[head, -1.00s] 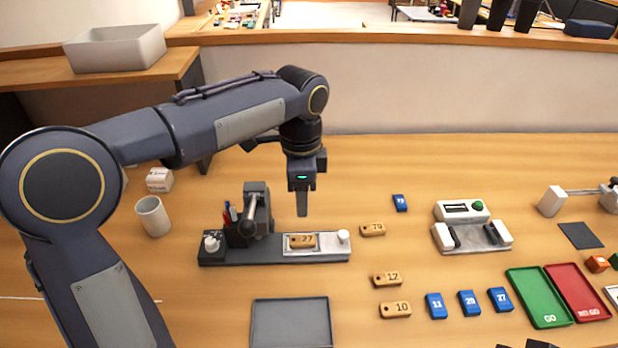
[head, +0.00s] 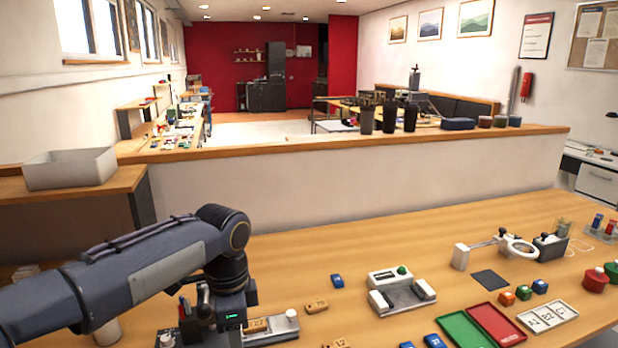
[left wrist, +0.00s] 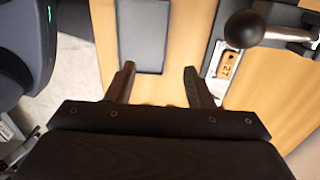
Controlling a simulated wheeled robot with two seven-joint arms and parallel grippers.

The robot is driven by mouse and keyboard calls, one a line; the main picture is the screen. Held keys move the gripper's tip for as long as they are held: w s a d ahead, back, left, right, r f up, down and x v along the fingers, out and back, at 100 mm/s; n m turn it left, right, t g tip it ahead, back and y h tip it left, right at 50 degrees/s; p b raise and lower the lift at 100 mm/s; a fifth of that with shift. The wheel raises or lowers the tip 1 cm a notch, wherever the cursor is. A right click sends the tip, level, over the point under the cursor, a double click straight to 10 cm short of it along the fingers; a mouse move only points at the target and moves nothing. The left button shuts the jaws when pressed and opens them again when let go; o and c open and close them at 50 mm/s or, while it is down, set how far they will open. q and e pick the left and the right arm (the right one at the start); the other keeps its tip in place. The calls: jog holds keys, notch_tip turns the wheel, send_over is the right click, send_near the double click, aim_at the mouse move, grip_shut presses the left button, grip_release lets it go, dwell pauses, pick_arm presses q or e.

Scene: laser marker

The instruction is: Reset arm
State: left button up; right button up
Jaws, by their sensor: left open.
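My left gripper (left wrist: 157,82) is open in the left wrist view, with nothing between its two fingers. In the head view its housing (head: 232,312) is at the bottom left, and its fingers run toward the frame's lower edge. The laser marker (head: 284,326) stands beside it, partly hidden by my arm. A wooden tag marked 27 (head: 257,324) lies on the marker's bed, and it also shows in the left wrist view (left wrist: 228,66). A grey tray (left wrist: 145,62) lies ahead of the fingers in the left wrist view. My right gripper is out of view.
Further right are a grey-white device (head: 402,294), a green tray (head: 466,332) and a red tray (head: 497,325). A low partition (head: 340,185) runs behind the table.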

pick_arm(q)
jog(key=s+a+r+n+t+h, duration=0.1)
jog(key=s+a+n+t+h, duration=0.1)
jog(key=s+a+n, duration=0.55)
jog(key=s+f+n+t+h, duration=0.1)
jog(key=s+f+n, duration=0.1)
jog(key=s+n, duration=0.2)
jog(key=s+f+n+t+p, duration=0.1)
jog(key=s+n, duration=0.4)
jog(key=s, duration=0.6)
notch_tip(320, 180, down, 3)
jog(key=shift+r+t+h, duration=0.15)
jog(key=shift+t+h, duration=0.25)
jog(key=shift+t, duration=0.4)
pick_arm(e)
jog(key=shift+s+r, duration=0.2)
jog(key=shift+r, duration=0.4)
